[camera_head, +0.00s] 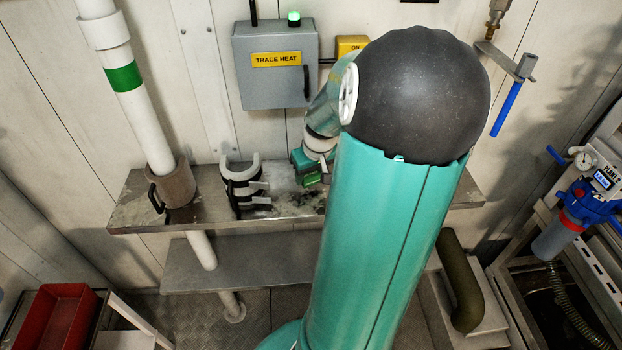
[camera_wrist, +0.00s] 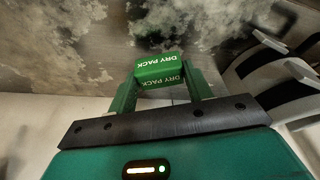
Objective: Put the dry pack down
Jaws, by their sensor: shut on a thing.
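The dry pack (camera_wrist: 158,67) is a small green block with "DRY PACK" lettering. In the wrist view it sits between the two green fingers of my gripper (camera_wrist: 160,88), which is shut on it. Behind it is the stained, frosty-looking surface of the metal shelf (camera_head: 130,213). In the head view my gripper (camera_head: 312,178) is low over the right part of the shelf, partly hidden by my own arm. I cannot tell whether the pack touches the shelf.
A white and black clamp-like half shell (camera_head: 240,185) stands on the shelf, left of my gripper; its banded side also shows in the wrist view (camera_wrist: 275,75). A white pipe (camera_head: 140,120) with a brown collar (camera_head: 172,186) passes through the shelf's left. A grey TRACE HEAT box (camera_head: 275,85) is on the wall above.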

